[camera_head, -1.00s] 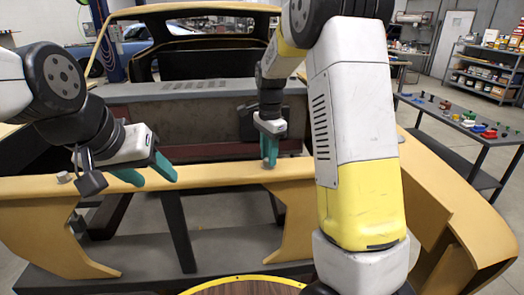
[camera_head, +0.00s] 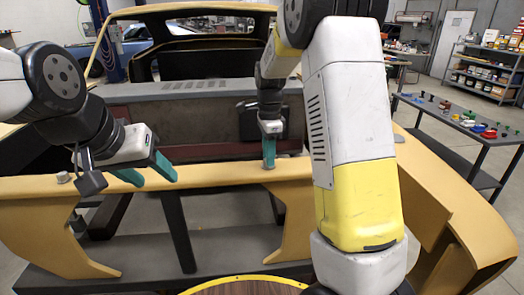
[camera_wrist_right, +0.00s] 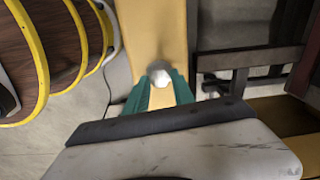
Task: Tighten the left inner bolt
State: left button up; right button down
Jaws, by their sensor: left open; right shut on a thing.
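A pale bolt head (camera_wrist_right: 159,74) sits on the yellow front beam (camera_wrist_right: 153,30) in the right wrist view. My right gripper (camera_head: 268,166) points down onto the beam, and its teal fingers (camera_wrist_right: 160,88) are shut on this bolt. The fingers hide most of the bolt in the head view. My left gripper (camera_head: 160,180) is open and empty, in front of the beam's left part. Another small bolt (camera_head: 63,177) stands on top of the beam at the far left, apart from the left gripper.
The yellow car shell (camera_head: 208,172) spans the view, with an open bay behind the front beam. A grey table with small coloured parts (camera_head: 462,122) stands at right. A round wooden top with a yellow rim (camera_head: 245,287) is at the bottom.

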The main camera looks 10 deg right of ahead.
jog(key=shift+w+a+r, duration=0.1)
jog(key=shift+r, duration=0.05)
jog(key=c, duration=1.1)
grip_release()
jog(key=shift+o, duration=0.2)
jog(key=shift+r, duration=3.85)
notch_tip(320, 180, up, 9)
jog(key=shift+s, duration=0.2)
